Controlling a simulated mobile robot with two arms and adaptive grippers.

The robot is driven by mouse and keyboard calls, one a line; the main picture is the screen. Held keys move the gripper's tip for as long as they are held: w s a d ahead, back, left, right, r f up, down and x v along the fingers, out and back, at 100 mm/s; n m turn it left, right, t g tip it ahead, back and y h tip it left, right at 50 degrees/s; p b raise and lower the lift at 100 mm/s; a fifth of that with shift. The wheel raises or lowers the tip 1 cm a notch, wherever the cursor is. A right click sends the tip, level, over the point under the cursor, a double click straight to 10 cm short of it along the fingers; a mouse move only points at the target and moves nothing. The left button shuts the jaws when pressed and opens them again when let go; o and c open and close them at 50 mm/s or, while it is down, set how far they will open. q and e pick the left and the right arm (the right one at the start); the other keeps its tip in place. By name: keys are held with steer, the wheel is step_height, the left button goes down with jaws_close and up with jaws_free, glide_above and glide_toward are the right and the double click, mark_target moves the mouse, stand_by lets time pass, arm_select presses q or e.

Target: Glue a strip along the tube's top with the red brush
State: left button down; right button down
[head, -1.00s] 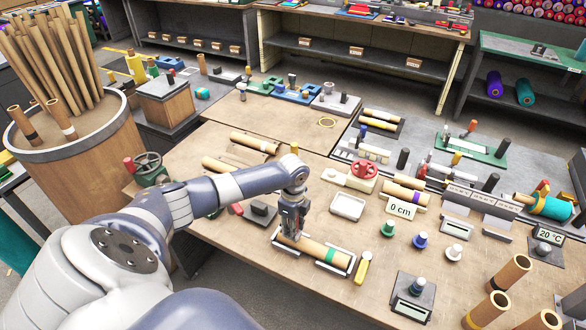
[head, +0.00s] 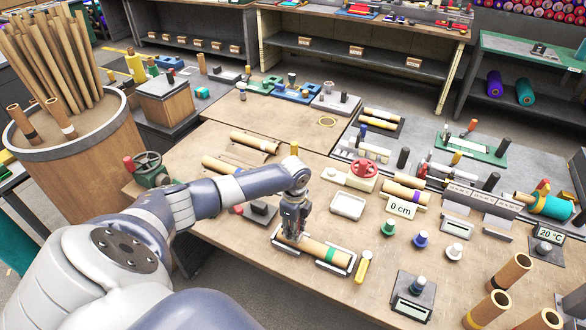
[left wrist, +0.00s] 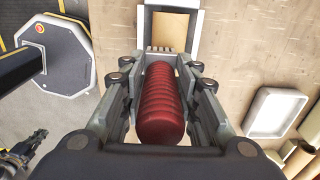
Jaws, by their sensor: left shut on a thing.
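The cardboard tube (head: 325,252), with a green band near its right end, lies in a pale cradle (head: 334,268) at the front of the workbench. My left gripper (head: 293,226) points down over the tube's left part in the head view. In the left wrist view its fingers (left wrist: 160,85) are shut on the ribbed red handle of the brush (left wrist: 160,108). The brush's tip is hidden, so I cannot tell whether it touches the tube. No glue strip can be made out on the tube. My right gripper is not in view.
A white tray (head: 348,206) lies behind the tube. A yellow-handled tool (head: 363,267) lies just right of the cradle.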

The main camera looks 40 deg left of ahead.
arm_select(q)
steer(key=shift+w+d+r+p, duration=0.1)
steer(key=shift+w+d+p, duration=0.1)
steer(key=shift+d, duration=0.45)
steer(key=shift+w+d+r+p, duration=0.1)
steer(key=shift+d+p, duration=0.1)
steer(key=shift+d, duration=0.4)
steer(key=shift+d+f, duration=0.1)
steer(key=shift+d, duration=0.15)
steer(key=shift+w+d, duration=0.2)
steer(key=shift+d, duration=0.3)
steer(key=shift+w+d+f+p, duration=0.1)
steer(key=shift+d+p, duration=0.1)
steer(key=shift+d, duration=0.3)
steer(key=shift+w+d+p, duration=0.1)
steer(key=shift+d+p, duration=0.05)
steer(key=shift+d, duration=0.3)
steer(key=shift+w+d, duration=0.1)
steer(key=shift+d, duration=0.5)
steer(key=shift+w+d+f, duration=0.1)
steer(key=shift+w+d, duration=0.1)
steer(key=shift+d, duration=0.9)
